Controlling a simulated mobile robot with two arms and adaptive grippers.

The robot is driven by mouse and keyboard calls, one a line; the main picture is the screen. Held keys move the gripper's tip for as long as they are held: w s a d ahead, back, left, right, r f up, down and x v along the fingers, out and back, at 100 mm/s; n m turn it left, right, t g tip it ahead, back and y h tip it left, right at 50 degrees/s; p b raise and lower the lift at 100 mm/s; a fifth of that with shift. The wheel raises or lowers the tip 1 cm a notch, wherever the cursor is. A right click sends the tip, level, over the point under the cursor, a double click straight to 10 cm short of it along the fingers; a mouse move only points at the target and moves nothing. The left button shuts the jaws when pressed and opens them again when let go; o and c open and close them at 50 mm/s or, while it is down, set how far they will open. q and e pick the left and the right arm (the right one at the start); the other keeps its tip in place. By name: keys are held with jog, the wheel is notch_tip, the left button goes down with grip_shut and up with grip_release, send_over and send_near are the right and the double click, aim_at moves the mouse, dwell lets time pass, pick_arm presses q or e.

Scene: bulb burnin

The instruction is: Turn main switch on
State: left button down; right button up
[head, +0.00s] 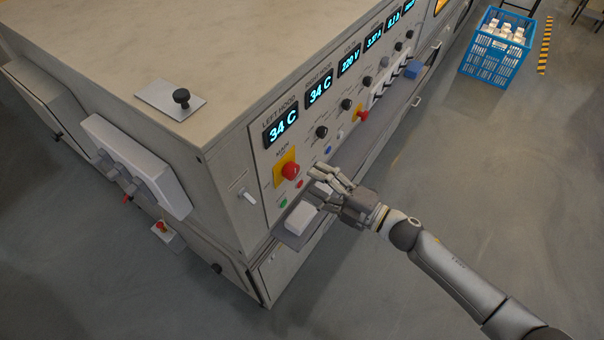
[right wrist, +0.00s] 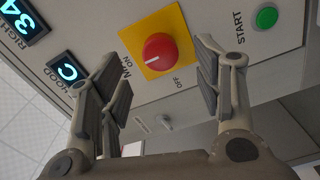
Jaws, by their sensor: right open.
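The main switch (head: 290,170) is a red round knob on a yellow plate at the left end of the front panel. In the right wrist view the main switch (right wrist: 160,52) shows a pale mark and "ON" and "OFF" lettering by its plate; I cannot tell which setting it points to. My right gripper (head: 320,184) is open and empty in front of the panel, to the right of the knob and apart from it. In the wrist view its fingers (right wrist: 158,72) stand either side of the knob, which lies beyond them. My left gripper is out of view.
A narrow ledge (head: 292,240) with a white box (head: 300,217) lies below the panel, close under my gripper. Lit displays (head: 281,127) read 34 C. Another red knob (head: 361,115) is farther along. A blue crate (head: 497,48) stands on the open floor at right.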

jog(key=v, duration=0.6)
dwell(0.4)
jog(key=w+d+f+m+t+h, duration=0.1)
jog(key=d+f+m+h, duration=0.25)
jog(key=f, duration=0.35)
jog(key=w+d+f+m+t+h, duration=0.1)
jog(key=d+f+m+h, duration=0.3)
jog(key=f, duration=0.3)
jog(key=s+d+f+m+g+h, duration=0.1)
jog(key=s+d+f+m+h, duration=0.2)
jog(key=f, duration=0.5)
jog(key=s+d+f+m+g+h, duration=0.1)
jog(key=s+d+f+m, duration=0.35)
jog(key=f, duration=0.35)
jog(key=s+f+m+g+h, duration=0.1)
jog(key=s+f+m+g, duration=0.2)
jog(key=s, duration=0.8)
jog(key=s+a+f+m+g+h, duration=0.1)
jog(key=s+f+m+g, duration=0.1)
jog(key=s+f, duration=0.6)
jog(key=s+f+m+g+h, duration=0.1)
jog(key=s+f+m+g, duration=0.2)
jog(key=s, duration=1.1)
notch_tip(320, 180, down, 3)
jog(key=shift+a+f+m+g, duration=0.2)
jog(key=shift+m+g, duration=0.1)
jog(key=shift+g, duration=0.5)
jog(key=shift+s, duration=0.15)
